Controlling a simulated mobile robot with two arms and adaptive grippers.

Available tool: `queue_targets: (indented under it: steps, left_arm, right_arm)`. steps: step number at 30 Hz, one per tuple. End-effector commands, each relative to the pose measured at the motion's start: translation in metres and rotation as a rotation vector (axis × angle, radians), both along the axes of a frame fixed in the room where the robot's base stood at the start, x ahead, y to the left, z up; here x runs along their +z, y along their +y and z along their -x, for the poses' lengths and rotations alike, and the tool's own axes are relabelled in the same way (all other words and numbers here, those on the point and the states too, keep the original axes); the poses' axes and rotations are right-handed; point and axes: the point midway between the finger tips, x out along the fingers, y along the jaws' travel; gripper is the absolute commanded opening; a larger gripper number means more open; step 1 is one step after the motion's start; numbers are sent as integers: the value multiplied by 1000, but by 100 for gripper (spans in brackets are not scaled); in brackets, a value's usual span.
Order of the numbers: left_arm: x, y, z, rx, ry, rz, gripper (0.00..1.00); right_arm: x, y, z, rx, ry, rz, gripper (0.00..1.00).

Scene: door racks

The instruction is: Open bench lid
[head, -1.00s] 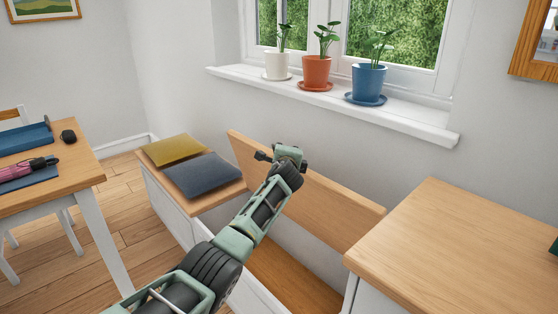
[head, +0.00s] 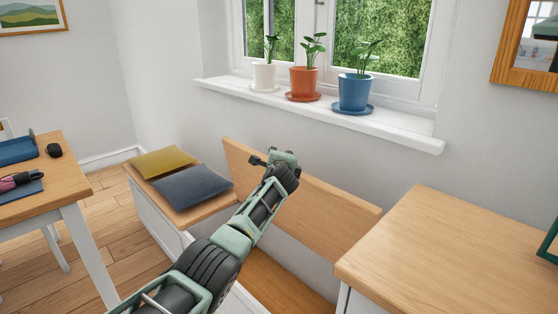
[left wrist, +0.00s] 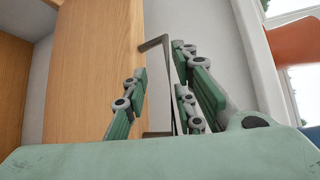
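The bench lid (head: 310,196) is a long wooden board raised steeply near the wall under the window. The open bench box (head: 280,284) shows its wooden inside below it. My left gripper (head: 272,157) is in front of the lid near its upper edge, toward the left end. In the left wrist view the lid (left wrist: 95,75) has a thin dark handle (left wrist: 155,42) on its edge. The left gripper's fingers (left wrist: 158,98) are apart, with the handle between them and close to the right fingers. Contact cannot be made out. My right gripper is not in view.
A yellow cushion (head: 162,162) and a blue cushion (head: 192,187) lie on the bench's fixed left part. A wooden-topped cabinet (head: 450,250) stands at right. Three potted plants stand on the windowsill (head: 320,114) above. A desk (head: 45,195) is at left, with floor between.

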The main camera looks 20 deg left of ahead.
Motion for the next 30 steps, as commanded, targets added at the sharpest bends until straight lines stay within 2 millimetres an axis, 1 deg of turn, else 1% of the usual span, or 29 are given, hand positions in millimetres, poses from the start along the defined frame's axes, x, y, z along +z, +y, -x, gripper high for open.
queue_targets:
  steps: [11, 16, 23, 30]
  left_arm:
    - [-1, 1, 1, 2, 2, -3, 28]
    - [1, -2, 8, 2, 0, -3, 28]
    - [5, -11, 26, -2, 1, -2, 28]
    - [13, -22, 52, -1, 0, -3, 28]
  right_arm:
    - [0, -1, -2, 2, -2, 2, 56]
    - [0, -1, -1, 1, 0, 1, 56]
    - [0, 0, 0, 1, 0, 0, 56]
    - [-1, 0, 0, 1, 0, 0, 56]
